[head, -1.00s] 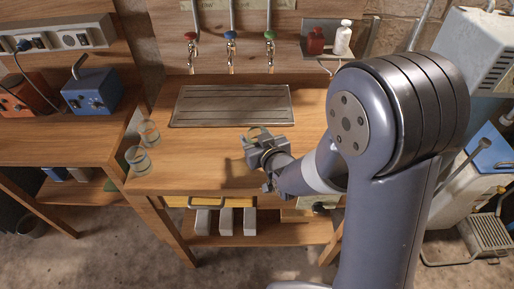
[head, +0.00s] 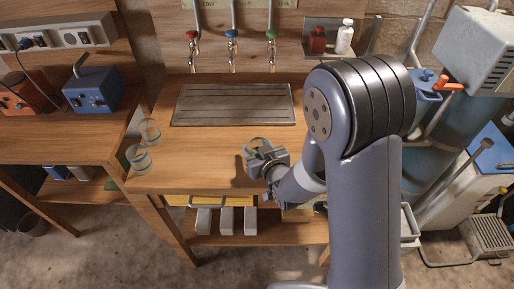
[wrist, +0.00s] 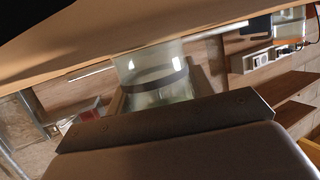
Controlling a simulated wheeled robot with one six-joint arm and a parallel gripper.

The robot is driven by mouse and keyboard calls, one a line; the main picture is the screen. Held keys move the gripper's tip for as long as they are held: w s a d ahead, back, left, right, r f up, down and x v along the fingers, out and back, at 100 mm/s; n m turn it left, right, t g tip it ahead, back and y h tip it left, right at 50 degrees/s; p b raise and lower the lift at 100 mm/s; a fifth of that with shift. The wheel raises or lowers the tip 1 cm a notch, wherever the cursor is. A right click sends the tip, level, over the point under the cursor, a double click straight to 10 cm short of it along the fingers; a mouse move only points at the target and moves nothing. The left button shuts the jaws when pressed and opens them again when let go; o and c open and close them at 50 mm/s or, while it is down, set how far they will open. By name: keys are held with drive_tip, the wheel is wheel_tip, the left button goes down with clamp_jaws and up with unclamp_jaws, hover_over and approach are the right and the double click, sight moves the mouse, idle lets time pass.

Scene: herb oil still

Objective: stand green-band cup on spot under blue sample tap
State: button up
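My gripper (head: 262,156) is over the right part of the wooden bench. It is shut on a clear glass cup (head: 256,141), whose rim shows above the fingers. In the wrist view the cup (wrist: 150,72) has a dark band whose colour I cannot tell for sure. The blue sample tap (head: 232,36) is the middle one of three on the back board, between a red tap (head: 192,36) and a green tap (head: 271,36). Below the taps lies a flat slatted metal tray (head: 235,104). The cup is in front of this tray. Any marked spot is too small to make out.
Two more glass cups, one farther back (head: 150,131) and one nearer (head: 139,160), stand at the bench's left edge. A small shelf (head: 335,53) with a red and a white bottle is at the back right. The bench between the cups and my gripper is clear.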

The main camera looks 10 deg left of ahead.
drive_tip(key=o, duration=0.4)
